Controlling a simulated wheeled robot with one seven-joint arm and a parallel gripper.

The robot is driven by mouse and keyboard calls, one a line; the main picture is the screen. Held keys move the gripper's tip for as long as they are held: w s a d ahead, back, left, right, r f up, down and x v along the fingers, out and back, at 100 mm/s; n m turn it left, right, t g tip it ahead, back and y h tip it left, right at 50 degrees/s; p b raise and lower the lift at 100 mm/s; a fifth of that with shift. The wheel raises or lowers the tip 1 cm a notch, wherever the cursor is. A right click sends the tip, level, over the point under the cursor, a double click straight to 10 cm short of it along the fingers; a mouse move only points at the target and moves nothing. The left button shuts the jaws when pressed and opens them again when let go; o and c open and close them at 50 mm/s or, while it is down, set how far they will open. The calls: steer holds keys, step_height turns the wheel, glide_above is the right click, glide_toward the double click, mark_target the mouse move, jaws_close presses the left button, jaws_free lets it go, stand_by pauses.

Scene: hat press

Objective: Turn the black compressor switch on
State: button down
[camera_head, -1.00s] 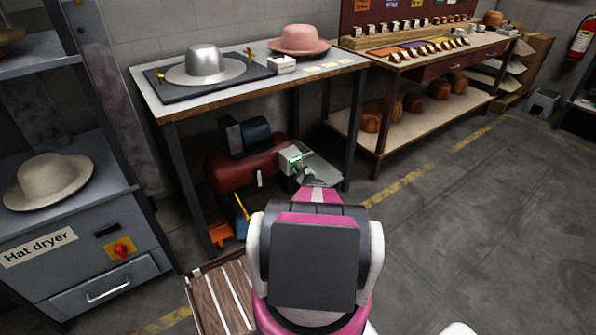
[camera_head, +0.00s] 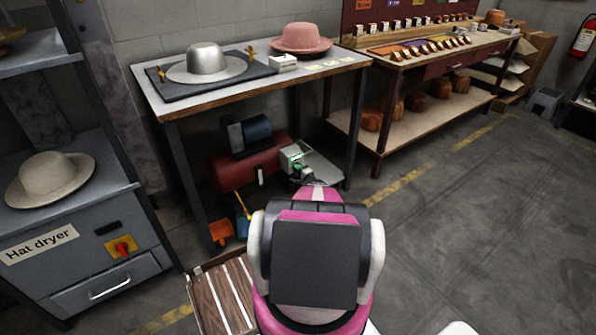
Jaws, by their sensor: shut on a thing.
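The red compressor (camera_head: 245,170) with its dark motor on top stands under the metal hat table. A pale grey control box (camera_head: 291,157) with a small green light sits at its right end. My gripper (camera_head: 303,170) is at the lower right of this box, small and partly hidden by my pink and white arm. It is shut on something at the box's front. The black compressor switch itself is too small and covered to make out, so its position cannot be told.
The hat table (camera_head: 210,100) stands above the compressor, its front legs on either side. A wooden slatted crate (camera_head: 222,296) is at the lower left, beside my arm. The hat dryer (camera_head: 80,250) is at left. Floor at right is clear.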

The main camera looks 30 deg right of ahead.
steer(key=shift+f+n, duration=0.1)
steer(key=shift+n, duration=0.5)
steer(key=c, duration=1)
jaws_free()
steer(key=shift+s, duration=0.1)
steer(key=s, duration=1)
steer(key=shift+s+d, duration=0.35)
steer(key=shift+d, duration=0.05)
steer(key=shift+a, duration=0.1)
steer(key=a+r+n+g+y, duration=0.3)
steer(key=a+r, duration=0.1)
steer(key=a, duration=0.6)
steer(key=a+r+n+g+y, duration=0.2)
steer(key=a+r+n+g, duration=0.2)
steer(key=a, duration=0.5)
steer(key=a+r+n+g+y, duration=0.3)
steer(key=a+r, duration=0.2)
steer(key=a, duration=0.5)
steer(key=s+a+r+n+g+h, duration=0.6)
steer(key=s+a+r+g+h, duration=0.2)
steer(key=s+a+r, duration=0.5)
steer(key=shift+s+a+n+h, duration=0.4)
steer(key=shift+a+h, duration=0.4)
steer(key=shift+a, duration=0.15)
